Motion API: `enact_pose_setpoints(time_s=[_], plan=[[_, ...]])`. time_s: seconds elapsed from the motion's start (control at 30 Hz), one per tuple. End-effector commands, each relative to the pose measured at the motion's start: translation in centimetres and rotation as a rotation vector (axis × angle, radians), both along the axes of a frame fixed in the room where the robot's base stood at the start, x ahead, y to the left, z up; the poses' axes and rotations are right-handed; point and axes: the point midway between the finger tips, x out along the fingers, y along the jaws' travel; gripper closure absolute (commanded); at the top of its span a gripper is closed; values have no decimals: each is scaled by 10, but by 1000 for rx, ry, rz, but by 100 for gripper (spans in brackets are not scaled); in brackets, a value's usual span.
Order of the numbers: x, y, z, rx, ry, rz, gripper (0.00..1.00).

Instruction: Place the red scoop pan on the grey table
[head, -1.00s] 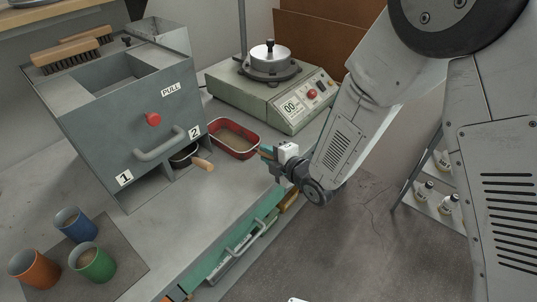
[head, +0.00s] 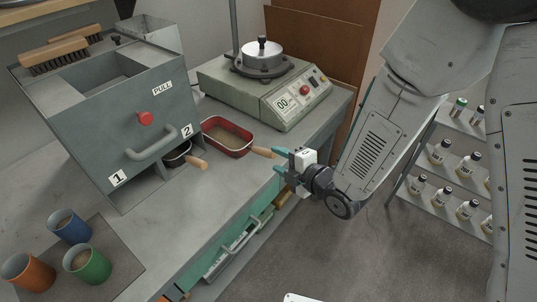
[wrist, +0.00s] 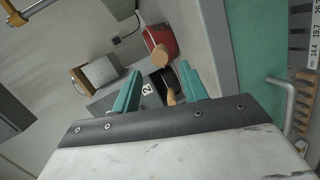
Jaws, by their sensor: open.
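The red scoop pan (head: 226,140) appears to rest on the grey table (head: 225,190), beside the grey box with the red knob. Brown grainy material lies in it. Its wooden handle (head: 263,152) points right toward my gripper (head: 280,161). My gripper is open, with its teal fingers just off the handle's end and nothing between them. In the wrist view, the red pan (wrist: 160,38) and its round handle end (wrist: 160,57) show beyond the open fingers (wrist: 158,78).
A grey box (head: 110,120) labelled 1 and 2 has another wooden-handled pan (head: 196,162) under its chute. A green machine (head: 265,90) stands behind the red pan. Blue, green and orange cups (head: 88,264) stand front left. The table's middle is clear; drawers (head: 240,235) line its front.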

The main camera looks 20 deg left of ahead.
Motion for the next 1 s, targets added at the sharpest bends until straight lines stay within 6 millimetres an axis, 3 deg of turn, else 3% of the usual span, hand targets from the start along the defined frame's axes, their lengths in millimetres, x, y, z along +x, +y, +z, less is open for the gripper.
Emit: enact_pose_setpoints(time_s=[0.1,0.3,0.67,0.77,0.83,1.0], plan=[[-11,-17,6,0,0,-1,57],[-19,-30,11,0,-1,0,57],[-12,-38,17,-10,25,-35,57],[6,-59,31,-35,100,-131,57],[22,-84,44,-52,186,-240,57],[40,-166,84,-50,445,-586,57]])
